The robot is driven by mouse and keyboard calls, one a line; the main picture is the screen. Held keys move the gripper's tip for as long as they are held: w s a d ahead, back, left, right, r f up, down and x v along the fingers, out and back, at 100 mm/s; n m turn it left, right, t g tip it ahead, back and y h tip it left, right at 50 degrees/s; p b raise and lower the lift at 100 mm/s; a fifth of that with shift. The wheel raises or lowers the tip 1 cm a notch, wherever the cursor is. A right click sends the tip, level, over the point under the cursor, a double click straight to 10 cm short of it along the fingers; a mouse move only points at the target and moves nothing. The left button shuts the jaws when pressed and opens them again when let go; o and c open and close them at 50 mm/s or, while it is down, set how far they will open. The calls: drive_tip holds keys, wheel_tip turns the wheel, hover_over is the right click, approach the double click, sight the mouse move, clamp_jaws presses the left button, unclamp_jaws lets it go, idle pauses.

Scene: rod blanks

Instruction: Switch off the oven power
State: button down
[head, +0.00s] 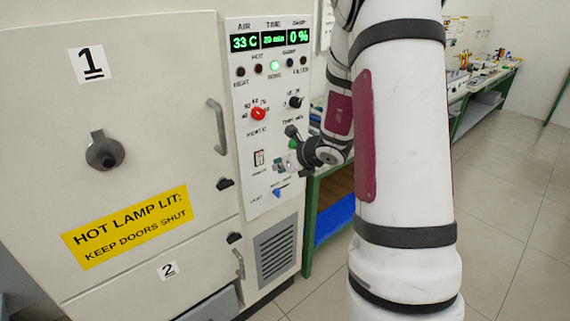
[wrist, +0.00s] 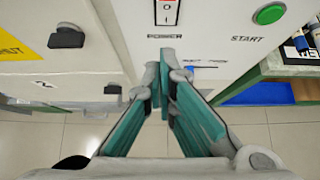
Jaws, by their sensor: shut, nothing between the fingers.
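The oven's white control panel (head: 268,120) stands right of its doors. The power switch (head: 258,158) is a small rocker low on the panel. In the wrist view the power switch (wrist: 166,12) shows at the top edge, partly cut off, with red at the top and the marks I and O on white, above the word POWER. Which way it is pressed I cannot tell. My gripper (head: 280,166) is just right of the switch in the head view. In the wrist view my gripper (wrist: 160,82) is shut and empty, its fingertips below the POWER label.
The green START button (wrist: 269,14) is right of the switch. A blue light switch (head: 280,192) sits below, a red knob (head: 257,114) and black knob (head: 295,102) above. The displays are lit. Door 1 (head: 140,140) looks shut. A green-framed bench (head: 312,215) stands close right.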

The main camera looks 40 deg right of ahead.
sight(258, 157)
drive_tip(key=shift+w+a+f+p, duration=0.15)
drive_tip(key=shift+w+f, duration=0.15)
drive_tip(key=shift+w, duration=0.85)
drive_tip(key=shift+w+d+f+p, duration=0.1)
drive_tip(key=shift+w+f, duration=0.2)
drive_tip(key=shift+w, duration=0.9)
drive_tip(key=shift+w+a+f+p, duration=0.15)
drive_tip(key=shift+w+f, duration=0.15)
drive_tip(key=shift+w, duration=0.85)
drive_tip(key=shift+w+r+b, duration=0.2)
drive_tip(key=shift+w+b, duration=0.15)
drive_tip(key=shift+w, duration=0.15)
drive_tip(key=shift+s, duration=0.1)
drive_tip(key=shift+r+p, duration=0.6)
drive_tip(key=shift+r, duration=0.2)
